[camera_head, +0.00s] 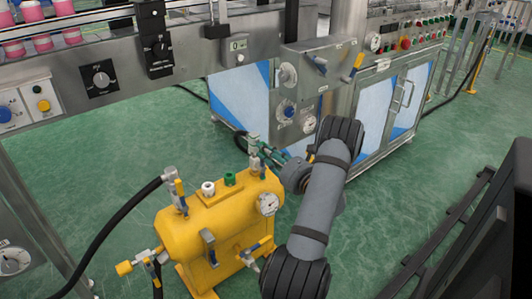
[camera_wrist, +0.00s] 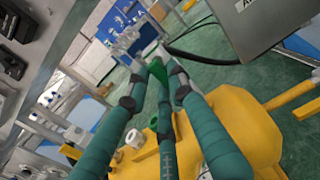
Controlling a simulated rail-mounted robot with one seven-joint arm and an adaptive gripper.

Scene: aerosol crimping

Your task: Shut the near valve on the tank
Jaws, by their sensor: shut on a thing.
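The yellow tank (camera_head: 215,225) stands on the green floor in the head view, with a pressure gauge (camera_head: 268,203) on its right end. Valves with small levers sit on it: one at the top left (camera_head: 178,192), one on the front (camera_head: 252,255) and one at the back right (camera_head: 254,150). My gripper (camera_head: 247,141) reaches in from the right at the back-right valve. In the wrist view the teal fingers of my gripper (camera_wrist: 157,72) close together around a small green piece (camera_wrist: 157,70). The fingers hide much of the valve. The yellow tank also shows there (camera_wrist: 250,130).
A black hose (camera_head: 110,220) runs from the tank's top-left valve to the lower left. White and green caps (camera_head: 208,188) stand on the tank top. A steel machine with knobs (camera_head: 290,75) and a cabinet (camera_head: 385,105) stand behind. Green floor is open at left.

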